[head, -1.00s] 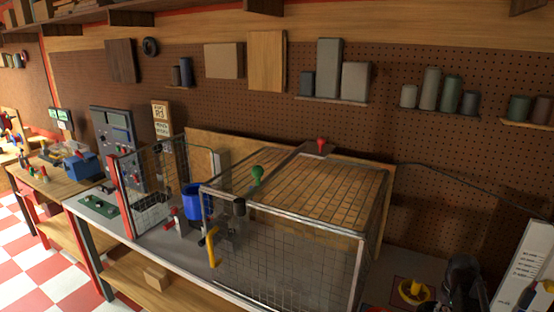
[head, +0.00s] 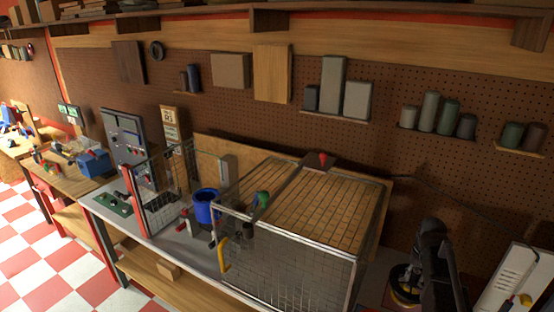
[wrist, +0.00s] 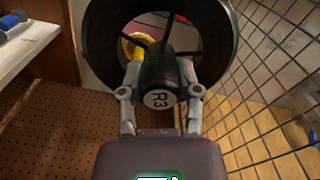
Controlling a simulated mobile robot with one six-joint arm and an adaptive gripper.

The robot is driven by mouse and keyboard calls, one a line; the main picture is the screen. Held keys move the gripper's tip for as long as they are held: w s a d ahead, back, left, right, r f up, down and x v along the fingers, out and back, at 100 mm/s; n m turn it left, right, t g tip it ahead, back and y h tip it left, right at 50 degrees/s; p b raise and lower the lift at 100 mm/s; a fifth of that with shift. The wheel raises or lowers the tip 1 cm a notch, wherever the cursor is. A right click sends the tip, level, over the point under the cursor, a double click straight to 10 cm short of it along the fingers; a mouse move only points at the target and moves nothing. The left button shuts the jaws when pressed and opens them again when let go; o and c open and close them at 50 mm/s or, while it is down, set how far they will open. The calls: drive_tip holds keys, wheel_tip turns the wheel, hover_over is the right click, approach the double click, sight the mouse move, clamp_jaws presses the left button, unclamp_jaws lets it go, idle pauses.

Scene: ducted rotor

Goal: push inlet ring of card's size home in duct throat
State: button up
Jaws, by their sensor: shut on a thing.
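My gripper (wrist: 160,88) is shut on the dark hub (wrist: 160,72) of a black spoked ring (wrist: 101,45) in the wrist view. The hub's face is marked R3. A yellow part (wrist: 135,44) shows behind the ring, through its opening. In the head view my gripper end is low at the right, and the dark ring (head: 398,275) is partly hidden by my arm. A small card (head: 169,122) stands at the back left of the bench; its text is too small to read surely. I cannot make out the duct throat.
A wire-mesh cage (head: 290,275) with a slatted top (head: 320,205) fills the bench left of my arm. Mesh also runs close along the ring's right side in the wrist view. A white panel (head: 508,277) stands right of my arm.

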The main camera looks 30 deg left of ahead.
sight(402, 276)
drive_tip(key=shift+n, duration=0.5)
drive_tip(key=a+r+p, duration=0.1)
drive_tip(key=r, duration=0.1)
drive_tip(key=a+r+p, duration=0.1)
drive_tip(key=r+p, duration=0.1)
drive_tip(key=a+r+p, duration=0.1)
drive_tip(key=r+p, duration=0.1)
drive_tip(key=shift+w+a+r, duration=0.15)
drive_tip(key=shift+a+r, duration=0.05)
drive_tip(key=shift+r, duration=0.05)
drive_tip(key=shift+a+r+p, duration=0.25)
drive_tip(key=shift+r+p, duration=0.05)
drive_tip(key=shift+p, duration=0.15)
